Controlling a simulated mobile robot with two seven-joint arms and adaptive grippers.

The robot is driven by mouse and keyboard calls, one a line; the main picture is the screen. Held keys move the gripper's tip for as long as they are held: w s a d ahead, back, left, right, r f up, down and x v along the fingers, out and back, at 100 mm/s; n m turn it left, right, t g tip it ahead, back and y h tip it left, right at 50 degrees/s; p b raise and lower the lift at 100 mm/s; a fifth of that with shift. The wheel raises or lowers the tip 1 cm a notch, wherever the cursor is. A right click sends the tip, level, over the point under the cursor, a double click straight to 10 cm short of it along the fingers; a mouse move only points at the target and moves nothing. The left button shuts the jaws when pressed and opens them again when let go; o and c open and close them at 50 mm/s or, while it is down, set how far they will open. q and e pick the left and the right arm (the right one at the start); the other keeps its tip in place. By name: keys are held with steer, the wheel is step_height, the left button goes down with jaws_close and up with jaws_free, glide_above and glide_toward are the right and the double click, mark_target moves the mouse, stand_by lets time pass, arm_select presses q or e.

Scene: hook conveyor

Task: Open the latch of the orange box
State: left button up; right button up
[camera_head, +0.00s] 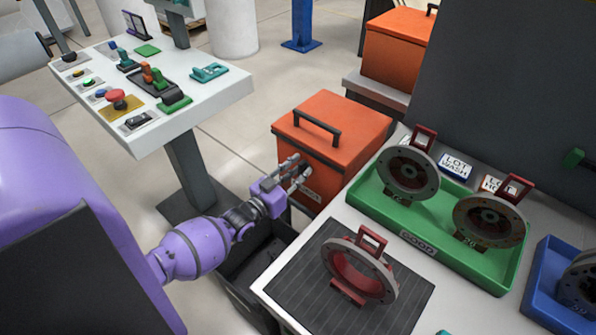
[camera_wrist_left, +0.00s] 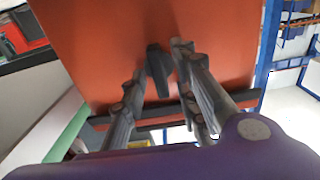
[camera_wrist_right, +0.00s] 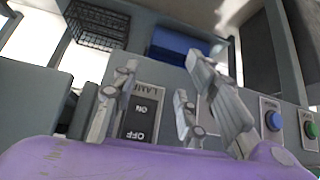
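A dark open bin (camera_head: 250,265) is below my left arm. The white workbench (camera_head: 305,250) at right holds a green tray (camera_head: 425,230) with flanged parts and a black mat with another. A second orange box (camera_head: 398,45) stands behind. A lamp switch (camera_wrist_right: 141,118) is near my right gripper.

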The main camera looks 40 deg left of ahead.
arm_select(q)
steer(key=c, duration=0.5)
jaws_close()
arm_select(e)
steer(key=shift+s+f, duration=0.1)
